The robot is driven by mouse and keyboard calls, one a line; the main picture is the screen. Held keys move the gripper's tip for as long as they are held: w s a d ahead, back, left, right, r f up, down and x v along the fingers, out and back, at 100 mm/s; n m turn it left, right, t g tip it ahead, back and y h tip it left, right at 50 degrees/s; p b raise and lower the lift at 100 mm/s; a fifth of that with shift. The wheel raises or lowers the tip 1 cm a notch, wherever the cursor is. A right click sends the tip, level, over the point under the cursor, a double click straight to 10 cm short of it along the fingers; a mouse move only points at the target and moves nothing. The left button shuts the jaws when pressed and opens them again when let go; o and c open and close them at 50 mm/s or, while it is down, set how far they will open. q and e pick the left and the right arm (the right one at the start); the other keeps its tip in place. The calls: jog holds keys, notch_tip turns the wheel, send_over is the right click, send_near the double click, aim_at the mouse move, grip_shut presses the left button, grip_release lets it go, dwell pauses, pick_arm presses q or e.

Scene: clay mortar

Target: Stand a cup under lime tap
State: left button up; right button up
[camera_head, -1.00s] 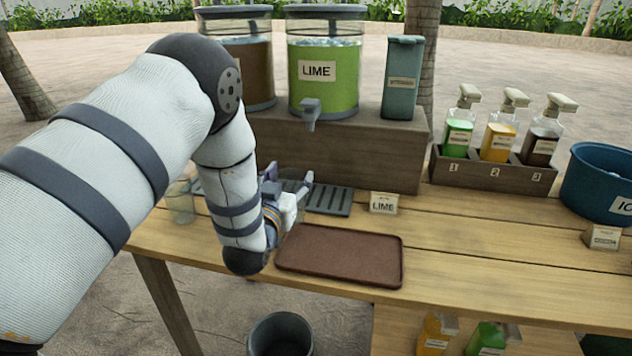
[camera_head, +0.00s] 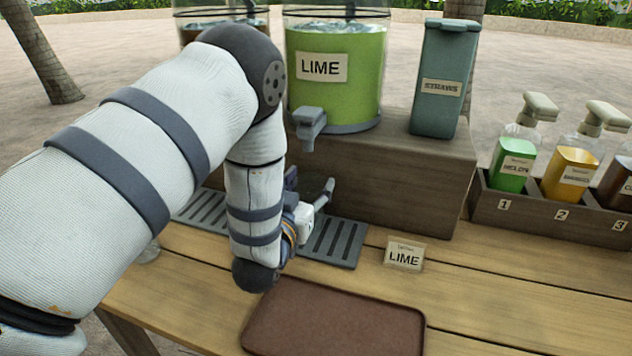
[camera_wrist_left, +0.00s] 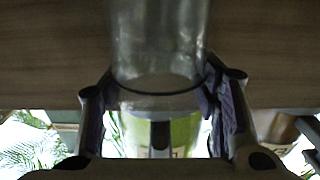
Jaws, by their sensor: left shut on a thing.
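The lime dispenser (camera_head: 338,95) is a clear tank of green drink with a grey tap (camera_head: 308,126) at its front, standing on a wooden box. Below the tap, a grey slotted drip tray (camera_head: 341,240) lies on the table. My left gripper (camera_head: 312,192) is low over the drip tray, in front of the box and under the tap. In the left wrist view, its fingers are shut on a clear cup (camera_wrist_left: 158,45). In the head view the cup is mostly hidden by the gripper and arm. My right gripper is not in view.
A LIME card (camera_head: 404,254) stands right of the drip tray. A brown tray (camera_head: 335,325) lies in front. A straw box (camera_head: 444,80) stands on the wooden box (camera_head: 400,185). A rack of pump bottles (camera_head: 550,210) is at right. Another clear glass (camera_head: 149,250) shows partly behind my arm.

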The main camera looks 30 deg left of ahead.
pick_arm(q)
jog(key=shift+s+r, duration=0.15)
jog(key=shift+r, duration=0.1)
jog(key=shift+f, duration=0.2)
jog(key=o, duration=0.8)
jog(key=shift+f, duration=0.1)
jog(key=o, duration=0.4)
jog(key=shift+r, duration=0.2)
